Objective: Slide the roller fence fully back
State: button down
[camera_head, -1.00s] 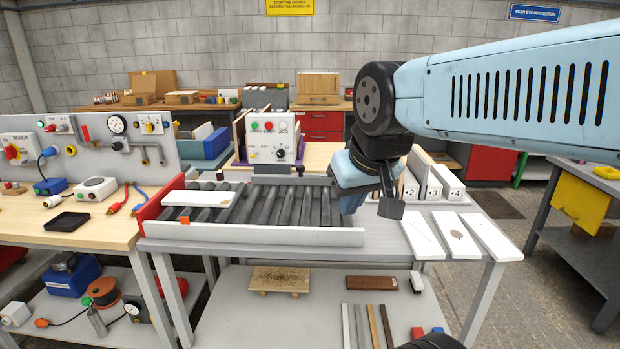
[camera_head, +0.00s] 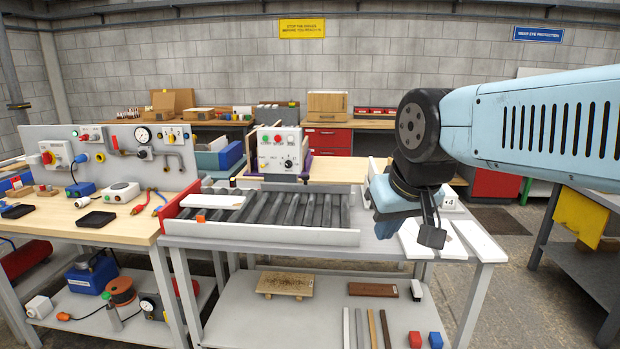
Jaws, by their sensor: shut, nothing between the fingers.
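The roller bed (camera_head: 300,208) has dark rollers and sits on a grey table left of my gripper. A long pale rail (camera_head: 290,235) with an orange tab (camera_head: 200,219) runs along its near edge. It looks like the roller fence, but I cannot be sure. A white board (camera_head: 216,201) lies on the rollers at the left end. My gripper (camera_head: 432,237) is shut and empty, pointing down to the right of the roller bed, in front of white boards (camera_head: 474,241). My wrist partly hides those boards.
A control box (camera_head: 279,149) stands behind the rollers, and a red plate (camera_head: 181,207) closes their left end. A workbench with gauges (camera_head: 143,134) is at left. The lower shelf holds a wooden board (camera_head: 285,283).

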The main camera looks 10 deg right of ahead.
aim_at(331, 189)
jog(key=z, duration=0.1)
jog(key=i, duration=1)
jog(key=u, duration=0.1)
